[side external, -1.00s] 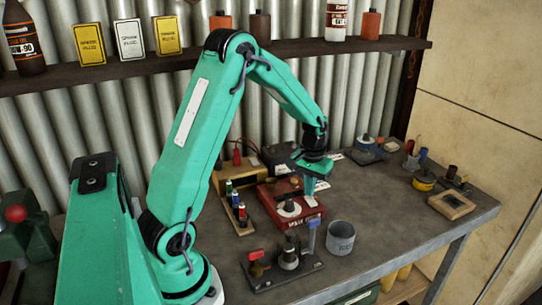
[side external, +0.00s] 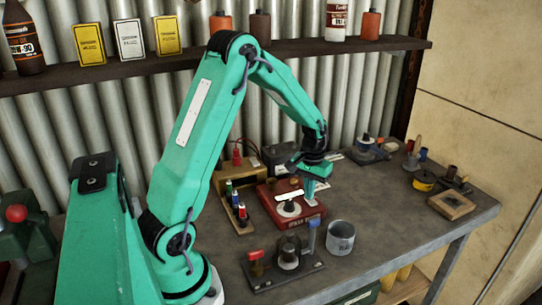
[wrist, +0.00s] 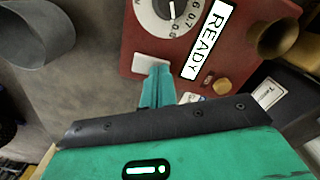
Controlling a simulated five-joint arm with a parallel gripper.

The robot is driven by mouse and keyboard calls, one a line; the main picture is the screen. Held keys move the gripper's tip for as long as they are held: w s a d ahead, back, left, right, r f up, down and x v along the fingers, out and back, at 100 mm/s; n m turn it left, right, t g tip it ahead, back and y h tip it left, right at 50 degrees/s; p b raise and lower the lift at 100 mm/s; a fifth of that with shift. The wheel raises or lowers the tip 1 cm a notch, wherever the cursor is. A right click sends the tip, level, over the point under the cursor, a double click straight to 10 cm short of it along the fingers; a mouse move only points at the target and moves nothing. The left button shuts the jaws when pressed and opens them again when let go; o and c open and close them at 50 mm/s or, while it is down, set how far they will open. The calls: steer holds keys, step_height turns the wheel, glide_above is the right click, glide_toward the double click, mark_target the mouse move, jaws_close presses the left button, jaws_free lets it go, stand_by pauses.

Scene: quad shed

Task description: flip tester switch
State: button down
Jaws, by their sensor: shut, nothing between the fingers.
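The red tester box (side external: 291,212) stands on the bench under my gripper (side external: 311,199). In the wrist view, the tester (wrist: 140,25) shows a white dial (wrist: 170,12) and a bright white panel reading READY (wrist: 207,40). A pale plate (wrist: 148,62), apparently the switch, lies by the box's edge. My gripper (wrist: 158,72) is shut and empty, its tips at that plate, partly covering it. I cannot tell whether they touch it or which way the switch is set.
A grey metal cup (side external: 341,238) stands right of the tester. A dark stand with red- and blue-topped posts (side external: 285,265) is in front. A rack of small coloured cylinders (side external: 237,210) is close on the left. The bench's right front is clear.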

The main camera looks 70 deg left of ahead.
steer(key=shift+r, duration=3.45)
steer(key=shift+d+r, duration=0.1)
steer(key=s+d+r+m+t, duration=0.3)
steer(key=s+d+r, duration=0.4)
steer(key=d+r, duration=0.25)
steer(key=s+d+r+m+t, duration=0.2)
steer(key=s+d, duration=0.4)
steer(key=s, duration=0.5)
steer(key=shift+s+d+r+m+t, duration=0.15)
steer(key=shift+d+r+m+t, duration=0.2)
steer(key=shift+r+m, duration=0.2)
